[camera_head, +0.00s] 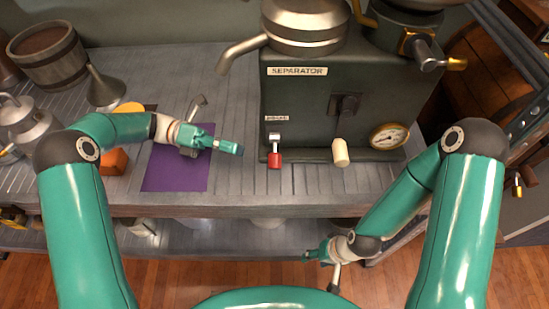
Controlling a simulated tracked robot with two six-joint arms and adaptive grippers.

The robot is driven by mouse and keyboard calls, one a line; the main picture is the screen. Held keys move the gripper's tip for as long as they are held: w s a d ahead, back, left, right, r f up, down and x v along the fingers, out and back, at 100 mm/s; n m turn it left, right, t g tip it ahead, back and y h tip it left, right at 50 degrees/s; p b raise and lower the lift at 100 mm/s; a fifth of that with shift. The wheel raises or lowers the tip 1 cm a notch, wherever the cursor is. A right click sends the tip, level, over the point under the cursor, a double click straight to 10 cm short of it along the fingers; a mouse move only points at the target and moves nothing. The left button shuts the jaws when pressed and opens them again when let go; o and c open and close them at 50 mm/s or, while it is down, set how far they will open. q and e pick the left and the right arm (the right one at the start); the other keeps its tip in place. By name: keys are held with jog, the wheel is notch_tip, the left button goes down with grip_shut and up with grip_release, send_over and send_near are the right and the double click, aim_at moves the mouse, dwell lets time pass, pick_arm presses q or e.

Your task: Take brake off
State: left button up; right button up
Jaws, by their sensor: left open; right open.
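A dark green separator machine (285,95) stands at the back of the bench. Low on its front, under a small label plate (276,118), is a short lever with a red grip (275,160), which looks like the brake. The red grip hangs downward. My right gripper (320,262) is low in front of the bench edge, open and empty, well away from the lever.
A crank with a pale handle (341,152) and a round gauge (389,136) are right of the lever. A spout (240,53) juts out above left. A purple mat (178,172), orange block (113,161), funnel (104,90), milk can (30,125) and wooden bucket (48,57) are left.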

aim_at(275, 161)
pick_arm(q)
jog(key=x, duration=1.1)
jog(key=shift+s+a+r, duration=0.1)
jog(key=shift+s, duration=0.1)
grip_shut()
